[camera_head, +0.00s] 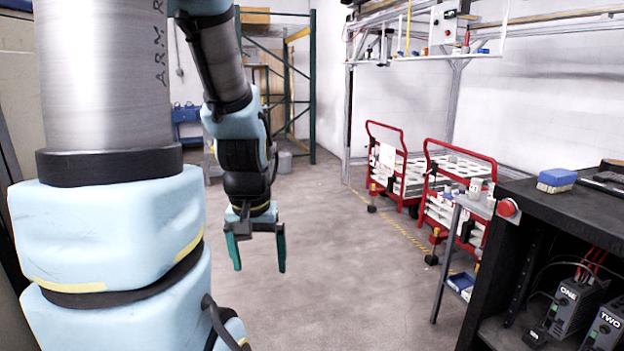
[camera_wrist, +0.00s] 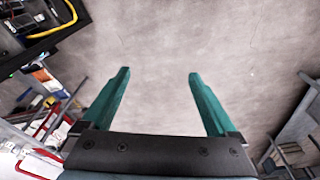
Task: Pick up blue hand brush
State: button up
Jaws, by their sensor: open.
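The blue hand brush (camera_head: 557,177) appears as a small block with a blue top and a pale lower part. It lies on the black workbench (camera_head: 594,208) at the right of the head view, near the bench's back left corner. My gripper (camera_head: 259,268) hangs over open floor left of the bench, well apart from the brush. Its teal fingers point down and are spread with nothing between them. The wrist view also shows the open gripper (camera_wrist: 157,73) with only floor between the fingers. I cannot make out the brush in the wrist view.
A keyboard-like dark object (camera_head: 606,181) lies right of the brush. A red button (camera_head: 507,208) sits at the bench's corner. A small grey cart (camera_head: 448,255) stands beside the bench. Red-framed carts (camera_head: 400,165) stand behind. The floor (camera_head: 345,290) in the middle is clear.

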aim_at(552, 181)
jog(key=i+l+z, duration=0.15)
jog(key=i+z, duration=0.2)
jog(key=i+l+z, duration=0.1)
jog(key=i+z, duration=0.25)
jog(key=k, duration=0.1)
